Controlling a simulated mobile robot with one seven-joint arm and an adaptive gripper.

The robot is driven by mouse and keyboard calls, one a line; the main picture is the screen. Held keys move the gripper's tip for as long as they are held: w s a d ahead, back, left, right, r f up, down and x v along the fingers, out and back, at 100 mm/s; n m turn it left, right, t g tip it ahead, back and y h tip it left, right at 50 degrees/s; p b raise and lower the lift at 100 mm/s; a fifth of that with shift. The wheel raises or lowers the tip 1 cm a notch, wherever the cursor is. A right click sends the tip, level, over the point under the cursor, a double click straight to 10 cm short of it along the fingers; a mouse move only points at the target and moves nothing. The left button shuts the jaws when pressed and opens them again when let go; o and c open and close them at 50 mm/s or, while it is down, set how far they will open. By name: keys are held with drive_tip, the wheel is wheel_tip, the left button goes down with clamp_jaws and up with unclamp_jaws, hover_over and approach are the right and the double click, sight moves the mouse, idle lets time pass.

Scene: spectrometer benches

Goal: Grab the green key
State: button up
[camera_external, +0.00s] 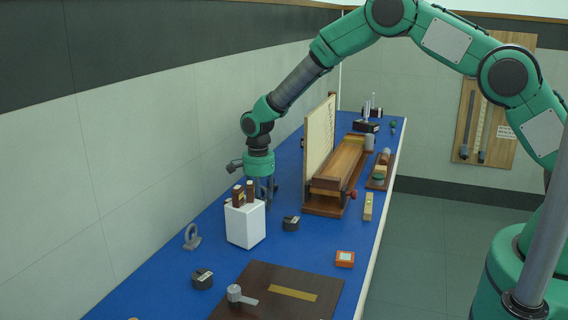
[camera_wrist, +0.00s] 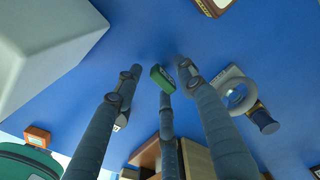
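The green key (camera_wrist: 162,77) shows in the wrist view as a small green block with a darker side, on or just above the blue bench top. It lies between the fingertips of my three-fingered gripper (camera_wrist: 161,80). The fingers are apart, with blue gaps to the left and right of the key. The third finger's tip is very close to the key, and I cannot tell whether it touches. In the external view my gripper (camera_external: 263,192) points down at the bench behind a white block (camera_external: 245,223). The key is hidden there.
The white block also fills the wrist view's upper left (camera_wrist: 40,45). A grey ring piece (camera_wrist: 238,92) and a dark cylinder (camera_wrist: 263,119) stand close to the right finger. A wooden instrument (camera_external: 338,165) with an upright panel (camera_external: 319,135) stands right of my gripper.

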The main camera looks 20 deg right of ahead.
clamp_jaws()
drive_tip(key=shift+r, duration=0.1)
idle(0.3)
drive_tip(key=shift+r, duration=0.85)
drive_tip(key=shift+s+d+r, duration=0.1)
drive_tip(key=shift+s+r, duration=0.05)
drive_tip(key=shift+r, duration=0.3)
drive_tip(key=shift+s+d+r, duration=0.1)
drive_tip(key=shift+r, duration=0.35)
drive_tip(key=s+d, duration=0.2)
drive_tip(key=s, duration=0.2)
drive_tip(key=s+d+r, duration=0.1)
drive_tip(key=s+d, duration=0.2)
drive_tip(key=s, duration=0.2)
drive_tip(key=s+d+p, duration=0.1)
drive_tip(key=s+d, duration=0.2)
drive_tip(key=s, duration=0.1)
drive_tip(key=shift+s+r, duration=0.15)
drive_tip(key=shift+a, duration=0.1)
